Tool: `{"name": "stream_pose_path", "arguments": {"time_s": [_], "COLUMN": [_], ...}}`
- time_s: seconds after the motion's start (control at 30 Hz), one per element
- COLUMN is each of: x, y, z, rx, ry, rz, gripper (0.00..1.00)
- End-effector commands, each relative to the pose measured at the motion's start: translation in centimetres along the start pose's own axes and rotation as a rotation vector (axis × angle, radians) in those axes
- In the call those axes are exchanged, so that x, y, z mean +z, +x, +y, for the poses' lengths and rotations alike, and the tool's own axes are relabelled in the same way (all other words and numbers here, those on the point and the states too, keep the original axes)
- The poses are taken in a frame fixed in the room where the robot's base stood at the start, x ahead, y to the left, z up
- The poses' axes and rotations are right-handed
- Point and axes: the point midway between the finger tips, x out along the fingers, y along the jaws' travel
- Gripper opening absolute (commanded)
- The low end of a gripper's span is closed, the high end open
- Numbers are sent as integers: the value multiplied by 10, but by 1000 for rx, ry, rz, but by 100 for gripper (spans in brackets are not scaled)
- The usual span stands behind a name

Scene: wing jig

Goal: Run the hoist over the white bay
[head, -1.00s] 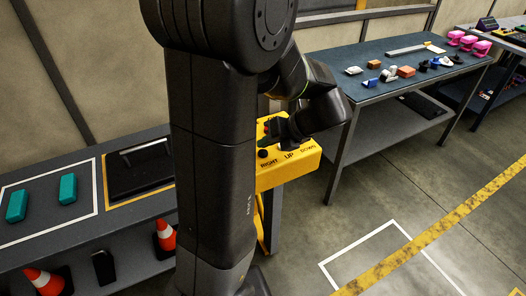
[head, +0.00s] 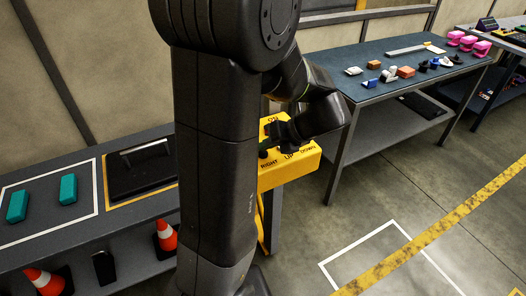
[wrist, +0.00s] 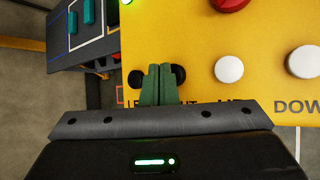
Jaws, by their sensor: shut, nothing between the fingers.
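A yellow control box (head: 290,176) stands on a post, partly behind my arm; it also fills much of the wrist view (wrist: 215,25). Its face has two black buttons, the left one (wrist: 135,78) and the right one (wrist: 179,75), above partly hidden labels. White buttons sit over UP (wrist: 228,69) and DOWN (wrist: 304,62). My gripper (wrist: 160,68) is shut and empty, its green fingertips between the two black buttons. I cannot tell whether they touch either one. A white-outlined floor bay (head: 393,222) lies at lower right. The hoist itself is not seen.
A bench (head: 30,255) with teal blocks stands left, with orange cones below. A table (head: 335,72) with small parts stands behind at right. Floor at right is open.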

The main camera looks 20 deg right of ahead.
Motion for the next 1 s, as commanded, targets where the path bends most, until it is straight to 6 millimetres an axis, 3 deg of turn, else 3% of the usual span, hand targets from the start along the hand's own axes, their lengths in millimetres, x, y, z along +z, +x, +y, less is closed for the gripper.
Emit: {"name": "stream_pose_path", "arguments": {"time_s": [1.0], "x": [-4], "y": [6], "z": [-4], "rx": [0], "ry": [0], "rz": [0], "gripper": [0]}}
